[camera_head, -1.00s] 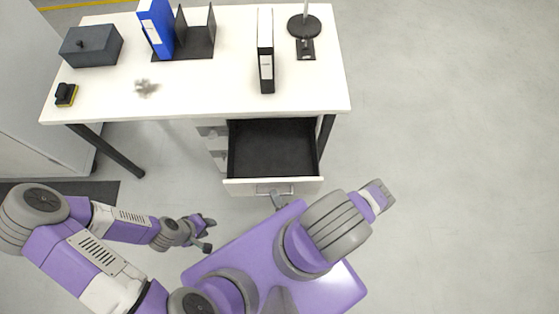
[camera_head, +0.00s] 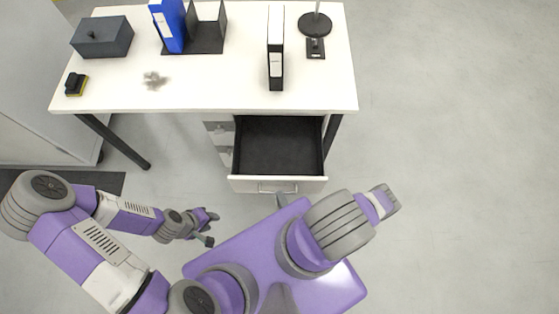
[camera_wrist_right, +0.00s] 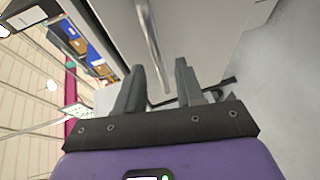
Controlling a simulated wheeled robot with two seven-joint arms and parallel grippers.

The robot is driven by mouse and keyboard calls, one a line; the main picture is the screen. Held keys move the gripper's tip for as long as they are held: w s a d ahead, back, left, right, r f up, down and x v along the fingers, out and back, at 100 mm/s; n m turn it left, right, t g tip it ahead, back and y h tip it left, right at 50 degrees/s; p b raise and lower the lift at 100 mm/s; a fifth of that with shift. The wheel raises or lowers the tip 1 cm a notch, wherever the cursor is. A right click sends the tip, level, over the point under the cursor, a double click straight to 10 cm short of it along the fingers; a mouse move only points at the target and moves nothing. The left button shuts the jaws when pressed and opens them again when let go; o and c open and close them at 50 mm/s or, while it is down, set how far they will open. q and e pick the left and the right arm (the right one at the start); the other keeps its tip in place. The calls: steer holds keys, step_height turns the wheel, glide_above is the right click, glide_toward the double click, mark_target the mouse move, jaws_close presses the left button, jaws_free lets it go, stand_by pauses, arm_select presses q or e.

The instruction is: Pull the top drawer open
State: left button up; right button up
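The top drawer (camera_head: 277,184) of the white desk (camera_head: 190,94) is pulled well out, and its dark inside is empty. Its metal bar handle (camera_head: 277,189) is on the front face. My right gripper (camera_head: 283,200) is just in front of the handle, mostly hidden by my own arm in the head view. In the right wrist view my right gripper (camera_wrist_right: 158,78) has its fingers apart, with the handle bar (camera_wrist_right: 152,45) running between and beyond them; no grip on it shows. My left gripper (camera_head: 211,228) is open and empty, left of the drawer and away from it.
On the desk are a grey box (camera_head: 102,40), a blue binder (camera_head: 170,27), a white binder (camera_head: 276,50) and a black stand (camera_head: 315,26). A cabinet (camera_head: 35,115) stands at left. The floor at right is clear.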

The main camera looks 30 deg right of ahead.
steer(key=v, duration=0.5)
steer(key=shift+s+r, duration=0.1)
steer(key=shift+s, duration=0.2)
